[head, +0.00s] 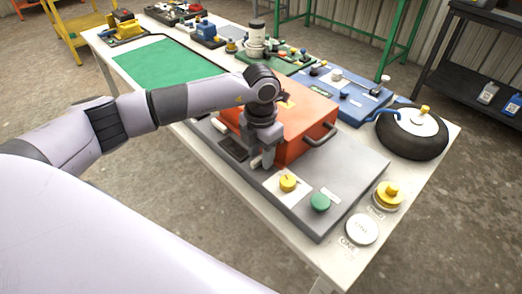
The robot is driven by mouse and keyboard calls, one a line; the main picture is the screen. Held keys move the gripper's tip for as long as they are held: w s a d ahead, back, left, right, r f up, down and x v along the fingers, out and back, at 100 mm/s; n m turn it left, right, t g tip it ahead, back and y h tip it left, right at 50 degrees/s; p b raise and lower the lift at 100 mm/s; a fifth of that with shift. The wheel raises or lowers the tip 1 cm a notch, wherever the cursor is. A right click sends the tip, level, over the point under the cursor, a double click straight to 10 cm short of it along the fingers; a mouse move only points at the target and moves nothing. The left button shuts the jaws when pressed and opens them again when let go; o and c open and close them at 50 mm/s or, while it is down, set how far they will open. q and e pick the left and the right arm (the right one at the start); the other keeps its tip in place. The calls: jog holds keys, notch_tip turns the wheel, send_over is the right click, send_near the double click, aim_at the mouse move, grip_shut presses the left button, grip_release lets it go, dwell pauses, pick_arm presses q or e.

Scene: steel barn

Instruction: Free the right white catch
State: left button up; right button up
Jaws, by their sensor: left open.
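An orange-red box (307,117) with a dark handle (320,134) on its right side sits on a grey base plate (345,168) on the table. My left gripper (262,160) points down at the near face of the box, close to its near right part. I cannot make out the right white catch; the gripper and wrist cover part of the box's near face. I cannot tell whether the fingers touch anything. My right gripper is not in view.
A yellow knob (288,182) and a green knob (320,202) stand on the base plate just right of the gripper. A round white disc (362,229), a yellow button (389,191) and a black wheel (412,135) lie further right. A blue panel (345,98) is behind the box.

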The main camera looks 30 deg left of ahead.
pick_arm(q)
grip_shut()
jog(key=shift+n, duration=0.4)
jog(key=n, duration=0.3)
jog(key=shift+n, duration=0.4)
jog(key=n, duration=0.4)
jog(key=shift+n, duration=0.3)
jog(key=n, duration=0.3)
jog(key=shift+n, duration=0.3)
jog(key=shift+w+n+p, duration=0.1)
jog(key=shift+n+p, duration=0.3)
jog(key=shift+n, duration=1.9)
